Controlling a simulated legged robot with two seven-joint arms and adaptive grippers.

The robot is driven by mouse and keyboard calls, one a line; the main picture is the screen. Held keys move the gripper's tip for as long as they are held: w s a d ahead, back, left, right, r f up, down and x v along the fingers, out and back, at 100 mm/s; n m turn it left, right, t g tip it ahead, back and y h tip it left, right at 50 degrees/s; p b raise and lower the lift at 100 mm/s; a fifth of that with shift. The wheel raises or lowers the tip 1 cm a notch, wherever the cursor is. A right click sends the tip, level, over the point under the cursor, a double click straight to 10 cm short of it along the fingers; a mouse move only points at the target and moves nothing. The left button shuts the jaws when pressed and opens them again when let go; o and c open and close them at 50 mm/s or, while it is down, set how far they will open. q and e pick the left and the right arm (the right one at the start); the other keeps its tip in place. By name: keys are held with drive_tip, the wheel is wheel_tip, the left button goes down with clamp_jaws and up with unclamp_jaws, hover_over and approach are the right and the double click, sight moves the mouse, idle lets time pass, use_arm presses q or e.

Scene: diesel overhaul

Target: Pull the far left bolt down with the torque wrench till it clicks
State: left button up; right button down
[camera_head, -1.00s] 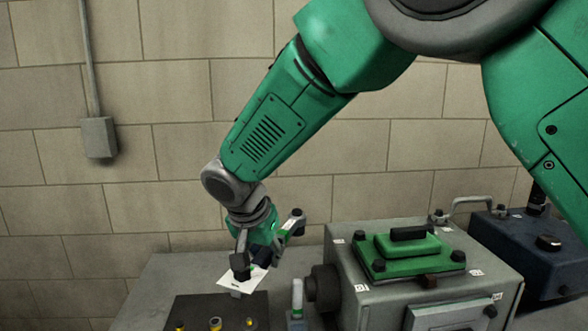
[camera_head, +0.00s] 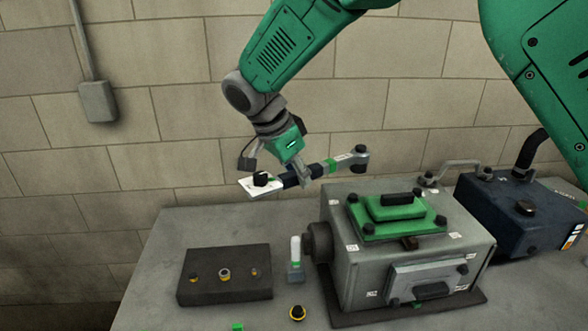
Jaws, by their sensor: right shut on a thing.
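My right gripper (camera_head: 286,168) is shut on the torque wrench (camera_head: 318,169) and holds it in the air, above the back of the bench. The wrench has a dark handle, a green band and a grey head (camera_head: 358,157) at its right end. The head is above and apart from the green cover (camera_head: 392,217) on the grey engine block (camera_head: 345,255). The far left bolt (camera_head: 352,198) is a black head at the cover's back left corner, and nothing touches it. My left gripper is not in view.
A white card (camera_head: 262,189) shows at the wrench's left end. A dark block with brass-coloured parts (camera_head: 224,290) lies on the bench at left. A small upright bottle-like thing (camera_head: 295,262) stands beside the block's round shaft. A dark blue box (camera_head: 520,215) stands at right.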

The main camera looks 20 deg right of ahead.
drive_tip(key=s+d+f+n+t+y+b, duration=0.1)
drive_tip(key=s+d+f+n+t+b, duration=0.1)
drive_tip(key=s+d+f+n+b, duration=0.3)
drive_tip(key=s+f+n, duration=0.1)
drive_tip(key=s, duration=0.2)
drive_tip(key=shift+s+d+n+t, duration=0.2)
drive_tip(key=shift+s+n+t, duration=0.2)
idle(0.6)
drive_tip(key=shift+a, duration=0.15)
